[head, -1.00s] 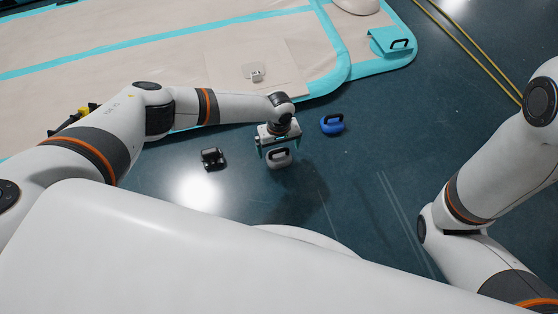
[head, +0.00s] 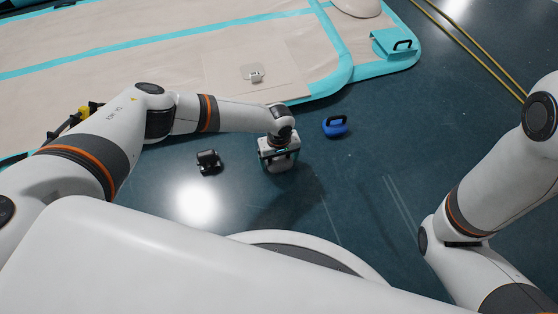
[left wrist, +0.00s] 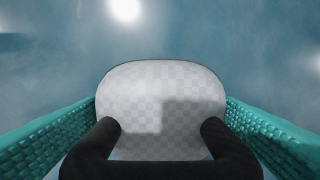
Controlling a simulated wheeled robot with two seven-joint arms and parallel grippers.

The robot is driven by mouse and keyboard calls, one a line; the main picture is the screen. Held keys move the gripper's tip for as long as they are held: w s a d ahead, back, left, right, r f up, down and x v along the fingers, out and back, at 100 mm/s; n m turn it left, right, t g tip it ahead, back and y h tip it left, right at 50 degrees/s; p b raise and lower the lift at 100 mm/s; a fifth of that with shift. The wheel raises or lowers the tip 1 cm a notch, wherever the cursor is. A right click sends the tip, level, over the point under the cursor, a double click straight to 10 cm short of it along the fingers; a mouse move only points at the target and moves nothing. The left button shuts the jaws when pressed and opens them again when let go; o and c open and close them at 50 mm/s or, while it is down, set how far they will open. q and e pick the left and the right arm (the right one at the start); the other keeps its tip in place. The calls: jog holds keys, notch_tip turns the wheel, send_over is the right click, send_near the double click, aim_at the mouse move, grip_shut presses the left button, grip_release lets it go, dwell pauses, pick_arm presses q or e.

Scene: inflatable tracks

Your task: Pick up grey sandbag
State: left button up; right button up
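The grey sandbag (head: 280,165) stands on the dark floor, mostly hidden under my left gripper in the head view. In the left wrist view its pale checked body (left wrist: 160,100) fills the middle, with the black handle close to the camera. My left gripper (head: 280,160) points down over the sandbag. Its teal fingers stand wide, one on each side of the bag, very near its sides. I cannot see clear contact. The right arm shows at the right, but its gripper is out of view.
A blue sandbag (head: 335,127) lies to the right of my left gripper, and a black one (head: 208,161) to the left. The beige inflatable track (head: 140,45) with teal edges lies behind. A teal block with a black handle (head: 394,44) is at the back right.

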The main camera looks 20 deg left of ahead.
pick_arm(q)
jog(key=c, duration=1)
